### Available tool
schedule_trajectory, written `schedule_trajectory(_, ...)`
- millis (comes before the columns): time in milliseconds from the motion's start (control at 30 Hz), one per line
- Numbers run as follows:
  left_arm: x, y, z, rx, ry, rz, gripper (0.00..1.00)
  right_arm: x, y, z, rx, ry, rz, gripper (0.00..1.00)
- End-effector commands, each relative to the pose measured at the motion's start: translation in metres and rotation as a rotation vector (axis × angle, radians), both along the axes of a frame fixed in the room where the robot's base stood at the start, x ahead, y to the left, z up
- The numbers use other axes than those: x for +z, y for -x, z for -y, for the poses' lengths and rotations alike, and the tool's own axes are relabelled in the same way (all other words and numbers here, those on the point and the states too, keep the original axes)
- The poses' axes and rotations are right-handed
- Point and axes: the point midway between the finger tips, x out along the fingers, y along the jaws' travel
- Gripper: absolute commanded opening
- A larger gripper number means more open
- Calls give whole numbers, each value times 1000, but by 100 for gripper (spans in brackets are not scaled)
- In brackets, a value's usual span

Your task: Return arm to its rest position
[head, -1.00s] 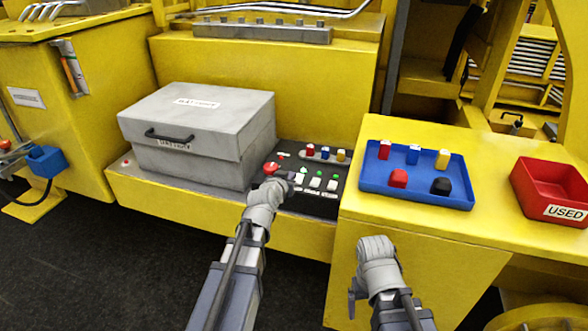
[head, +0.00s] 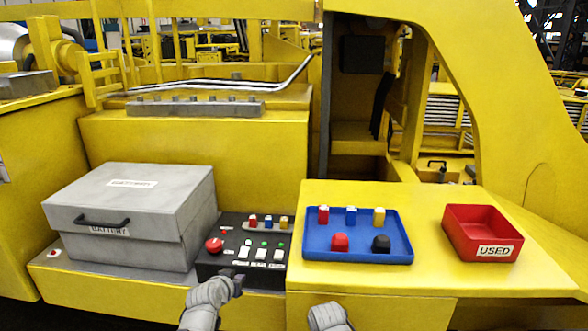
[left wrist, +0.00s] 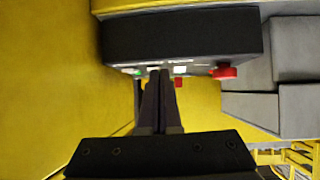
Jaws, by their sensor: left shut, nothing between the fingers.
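My left gripper (head: 237,281) is shut and empty, low in front of the black control box (head: 243,249). In the left wrist view its two fingers (left wrist: 159,75) meet at the tips, pointing at the box, which appears upside down there (left wrist: 180,37). Whether the tips touch the box I cannot tell. The box carries a red mushroom button (head: 214,245), white and green buttons, and a row of red, blue and yellow pieces. Of my right arm only a pale grey wrist part shows at the bottom edge; its fingers are out of sight.
A grey battery case (head: 140,212) stands left of the control box. To the right, a blue tray (head: 400,255) holds several coloured pieces on a yellow deck (head: 350,195). A red bin (head: 483,235) labelled USED sits farther right. A yellow machine frame rises behind.

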Motion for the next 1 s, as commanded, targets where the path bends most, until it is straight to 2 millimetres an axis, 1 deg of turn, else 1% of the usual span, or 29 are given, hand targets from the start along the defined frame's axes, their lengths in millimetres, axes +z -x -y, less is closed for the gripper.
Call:
schedule_trajectory(33,-18,13,12,-26,4,-104,0,0,0,0,0,0,0,87)
schedule_trajectory(67,-29,22,17,-34,4,-173,0,0,0,0,0,0,0,87)
schedule_trajectory(100,-43,36,24,-42,3,-264,0,0,0,0,0,0,0,87)
schedule_trajectory(167,-60,57,29,-42,-3,-391,0,0,0,0,0,0,0,87)
schedule_trajectory(200,-70,71,31,-36,-9,-471,0,0,0,0,0,0,0,87)
schedule_trajectory(267,-80,92,32,-22,-21,-580,0,0,0,0,0,0,0,87)
schedule_trajectory(300,-86,105,32,-8,-30,-649,0,0,0,0,0,0,0,87)
schedule_trajectory(367,-92,125,32,16,-48,-746,0,0,0,0,0,0,0,87)
schedule_trajectory(400,-95,138,30,35,-60,-808,0,0,0,0,0,0,0,87)
schedule_trajectory(467,-98,157,28,68,-81,-899,0,0,0,0,0,0,0,87)
schedule_trajectory(500,-106,166,35,66,-100,-933,0,-7,0,0,0,0,0,87)
schedule_trajectory(600,-122,177,65,-5,-160,-946,0,-23,0,0,1,0,0,87)
schedule_trajectory(800,-143,201,110,-114,-269,-979,0,-45,0,0,1,0,0,87)
schedule_trajectory(900,-150,212,125,-152,-311,-990,0,-52,0,0,2,1,0,87)
schedule_trajectory(1000,-153,218,134,-175,-337,-995,0,-55,0,0,2,1,0,87)
